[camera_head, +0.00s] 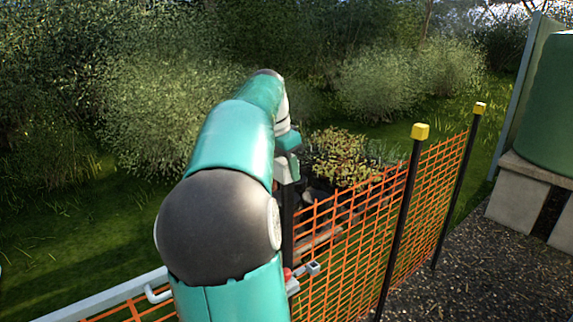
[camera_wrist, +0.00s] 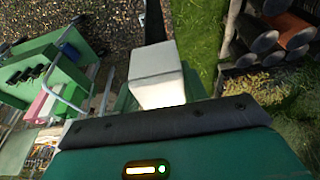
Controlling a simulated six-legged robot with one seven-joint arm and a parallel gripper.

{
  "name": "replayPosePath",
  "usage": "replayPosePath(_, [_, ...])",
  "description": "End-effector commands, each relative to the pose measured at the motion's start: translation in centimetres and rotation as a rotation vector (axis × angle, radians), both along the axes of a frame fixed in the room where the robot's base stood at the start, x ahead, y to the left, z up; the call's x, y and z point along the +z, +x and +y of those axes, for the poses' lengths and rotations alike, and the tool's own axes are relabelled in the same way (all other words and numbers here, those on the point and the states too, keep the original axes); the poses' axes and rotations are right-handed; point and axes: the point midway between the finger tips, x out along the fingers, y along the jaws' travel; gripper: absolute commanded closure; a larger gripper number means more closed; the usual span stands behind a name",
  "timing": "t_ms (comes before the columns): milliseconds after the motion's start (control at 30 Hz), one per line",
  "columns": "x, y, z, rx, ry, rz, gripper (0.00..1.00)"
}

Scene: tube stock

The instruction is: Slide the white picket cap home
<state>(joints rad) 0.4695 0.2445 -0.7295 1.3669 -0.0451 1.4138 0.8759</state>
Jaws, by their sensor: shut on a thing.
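The white picket cap (camera_wrist: 156,76) is a pale square block in the middle of the wrist view. My gripper (camera_wrist: 157,98) is shut on it, with green finger parts showing at both sides. A dark post (camera_wrist: 153,22) shows just beyond the cap. In the head view my gripper (camera_head: 288,142) is partly behind my arm, above the near black picket (camera_head: 287,225). A small pale patch of the cap (camera_head: 287,169) shows at the picket's top. I cannot tell how far the cap sits on the picket.
Orange mesh fence (camera_head: 345,225) runs right to two black pickets with yellow caps (camera_head: 420,131) (camera_head: 479,108). A green tank (camera_head: 547,105) stands on blocks at right. The wrist view shows a green frame (camera_wrist: 45,65) at left and stacked pipes (camera_wrist: 280,35) at upper right.

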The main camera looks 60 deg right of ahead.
Motion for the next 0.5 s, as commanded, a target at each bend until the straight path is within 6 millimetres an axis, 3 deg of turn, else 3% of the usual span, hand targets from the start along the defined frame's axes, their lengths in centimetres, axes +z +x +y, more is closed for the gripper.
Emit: replayPosePath(500, [-0.91,0.00,0.01,0.000,0.000,0.001,0.78])
